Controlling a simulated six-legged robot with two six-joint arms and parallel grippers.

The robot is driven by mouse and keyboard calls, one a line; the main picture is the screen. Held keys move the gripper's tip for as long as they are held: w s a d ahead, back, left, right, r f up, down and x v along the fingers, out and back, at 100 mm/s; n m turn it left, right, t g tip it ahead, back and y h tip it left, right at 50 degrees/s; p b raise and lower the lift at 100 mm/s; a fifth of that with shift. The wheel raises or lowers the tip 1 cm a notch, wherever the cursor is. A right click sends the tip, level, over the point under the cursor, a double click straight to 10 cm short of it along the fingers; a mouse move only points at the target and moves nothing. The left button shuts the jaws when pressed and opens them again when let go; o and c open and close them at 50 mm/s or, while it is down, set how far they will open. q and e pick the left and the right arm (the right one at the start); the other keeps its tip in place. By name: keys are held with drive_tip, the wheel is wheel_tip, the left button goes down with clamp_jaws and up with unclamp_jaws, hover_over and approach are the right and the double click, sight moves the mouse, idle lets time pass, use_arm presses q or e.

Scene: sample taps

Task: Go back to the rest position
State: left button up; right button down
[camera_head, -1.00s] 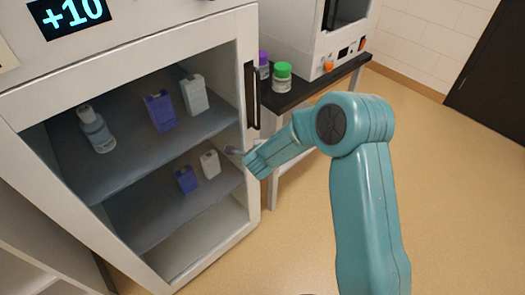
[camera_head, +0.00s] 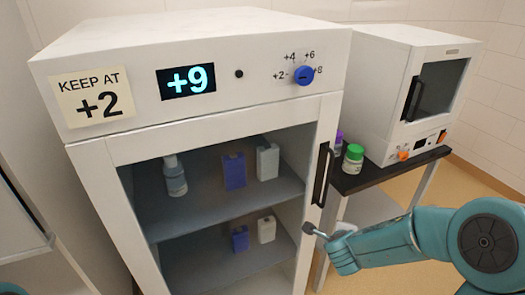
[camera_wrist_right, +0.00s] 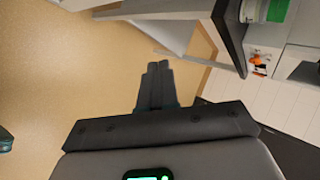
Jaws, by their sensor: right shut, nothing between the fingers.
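My right gripper (camera_head: 314,231) is in front of the lower right side of the white fridge cabinet (camera_head: 215,125), a little below its black handle (camera_head: 322,175). In the right wrist view its fingers (camera_wrist_right: 155,85) are together with nothing between them, over the tan floor. My left gripper is not in view. The blue dial (camera_head: 304,75) sits among the marks +2, +4, +6 and +8.
A clear bottle (camera_head: 174,177) and blue and white containers stand on the cabinet's shelves. A dark-topped side table (camera_head: 375,176) holds a green-lidded jar (camera_head: 353,158) and a white oven-like device (camera_head: 398,100). Tan floor (camera_wrist_right: 75,70) is clear beneath the gripper.

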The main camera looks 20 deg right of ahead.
drive_tip(key=s+a+f+n+g+y+p, duration=0.3)
drive_tip(key=s+a+f+n+y, duration=0.1)
drive_tip(key=s+a+f+n, duration=0.4)
drive_tip(key=s+a+f+n+g+y+p, duration=0.3)
drive_tip(key=s+a+f+n, duration=0.4)
drive_tip(key=s+a+n, duration=0.6)
drive_tip(key=a+n+g+y, duration=0.1)
drive_tip(key=n+y, duration=0.1)
drive_tip(key=shift+a+f+y, duration=0.3)
drive_tip(key=shift+a+f, duration=0.05)
drive_tip(key=shift+f, duration=0.05)
